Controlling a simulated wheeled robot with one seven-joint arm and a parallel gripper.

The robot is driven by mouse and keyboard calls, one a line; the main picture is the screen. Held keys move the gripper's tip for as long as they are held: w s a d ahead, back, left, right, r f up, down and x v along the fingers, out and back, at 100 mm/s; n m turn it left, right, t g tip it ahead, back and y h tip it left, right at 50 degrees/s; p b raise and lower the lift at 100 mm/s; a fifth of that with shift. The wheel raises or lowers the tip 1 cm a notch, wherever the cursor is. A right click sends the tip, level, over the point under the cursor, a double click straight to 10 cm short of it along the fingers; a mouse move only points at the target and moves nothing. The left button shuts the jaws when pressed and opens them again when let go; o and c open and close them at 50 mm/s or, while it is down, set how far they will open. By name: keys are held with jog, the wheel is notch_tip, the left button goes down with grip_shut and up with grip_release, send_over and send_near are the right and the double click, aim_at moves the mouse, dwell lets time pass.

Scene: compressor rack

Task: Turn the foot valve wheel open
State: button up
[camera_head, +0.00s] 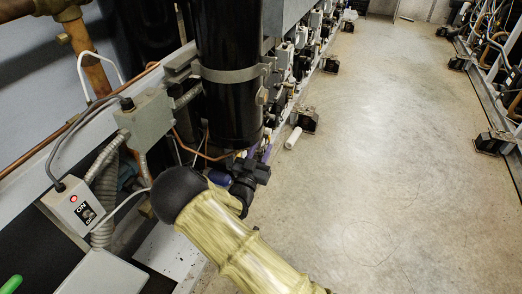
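A small blue rounded part (219,178), which may be the foot valve wheel, shows below the tall black cylinder (228,95). It is partly hidden behind the black ball-shaped joint of my arm. My gripper (250,177) seems to be the dark shape just right of the blue part, at the cylinder's foot. Its fingers blend with the dark parts there, so I cannot tell whether it is open, or whether it touches anything. A purple-blue patch (265,152) also shows just beyond it, too small to make out.
A grey switch box (76,207) with a red light and flexible conduits stand at the left. Copper pipes run above it. Black feet (304,119) of the rack and a white cylinder (293,138) are on the floor. The concrete aisle (385,160) at the right is clear.

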jog(key=v, duration=1.7)
jog(key=shift+s, duration=0.2)
jog(key=shift+w, duration=0.1)
jog(key=w+d+g+y, duration=0.5)
jog(key=w+d+g, duration=0.2)
jog(key=d+g, duration=0.15)
jog(key=s+d+r+n+g+y, duration=0.1)
jog(key=s+d+r+n+g, duration=0.1)
jog(key=s+d+r+g, duration=0.45)
jog(key=s+d+r+n+g+y, duration=0.1)
jog(key=s+d+r+n+g, duration=0.15)
jog(key=s+d, duration=0.8)
jog(key=w+p+v, duration=0.2)
jog(key=p+v, duration=0.9)
jog(key=w+a+r+p+v, duration=0.1)
jog(key=w+p+v, duration=0.2)
jog(key=p+v, duration=0.8)
jog(key=shift+s+a+r+p, duration=0.2)
jog(key=shift+s+r+p, duration=0.25)
jog(key=shift+p, duration=0.3)
